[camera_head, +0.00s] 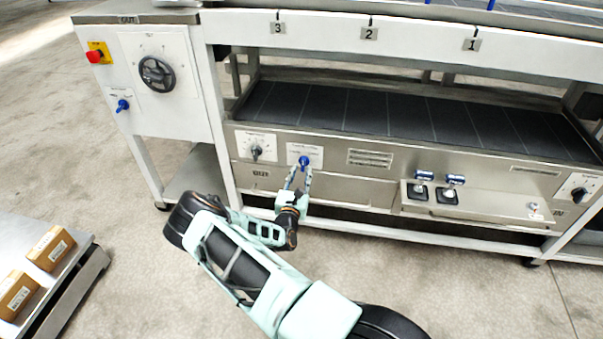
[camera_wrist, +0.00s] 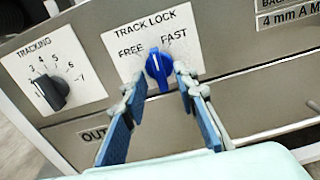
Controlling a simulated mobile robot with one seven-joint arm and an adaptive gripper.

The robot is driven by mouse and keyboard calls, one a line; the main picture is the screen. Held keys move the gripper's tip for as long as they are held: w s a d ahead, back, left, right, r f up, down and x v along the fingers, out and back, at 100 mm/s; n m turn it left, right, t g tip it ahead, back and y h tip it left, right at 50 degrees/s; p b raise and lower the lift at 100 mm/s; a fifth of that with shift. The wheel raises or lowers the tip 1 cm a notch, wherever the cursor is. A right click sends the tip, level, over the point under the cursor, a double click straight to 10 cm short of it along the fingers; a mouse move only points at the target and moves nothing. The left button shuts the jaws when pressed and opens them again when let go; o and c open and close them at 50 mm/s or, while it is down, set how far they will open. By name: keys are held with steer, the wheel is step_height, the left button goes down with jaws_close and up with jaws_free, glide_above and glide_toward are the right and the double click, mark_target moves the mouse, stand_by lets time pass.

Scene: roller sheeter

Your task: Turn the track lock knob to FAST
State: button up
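The track lock knob (camera_wrist: 158,70) is blue and sits on a white label plate marked TRACK LOCK, with FREE on the left and FAST on the right. Its upper end lies between the two words; which one it is set to I cannot tell for sure. In the head view the knob (camera_head: 304,161) is on the machine's lower front panel. My gripper (camera_wrist: 157,85) has its fingers apart, one on each side of the knob's lower part. Its tips are close to the knob; contact is not clear. In the head view my gripper (camera_head: 300,172) reaches up to the knob from below.
A black tracking knob (camera_wrist: 52,92) on a numbered plate is just left. A red emergency button (camera_head: 95,56), black handwheel (camera_head: 157,74) and another blue knob (camera_head: 122,105) are on the left cabinet. Cartons (camera_head: 49,248) lie on a table at lower left. Floor in front is clear.

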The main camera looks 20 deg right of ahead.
steer(key=shift+x, duration=1.15)
jaws_close()
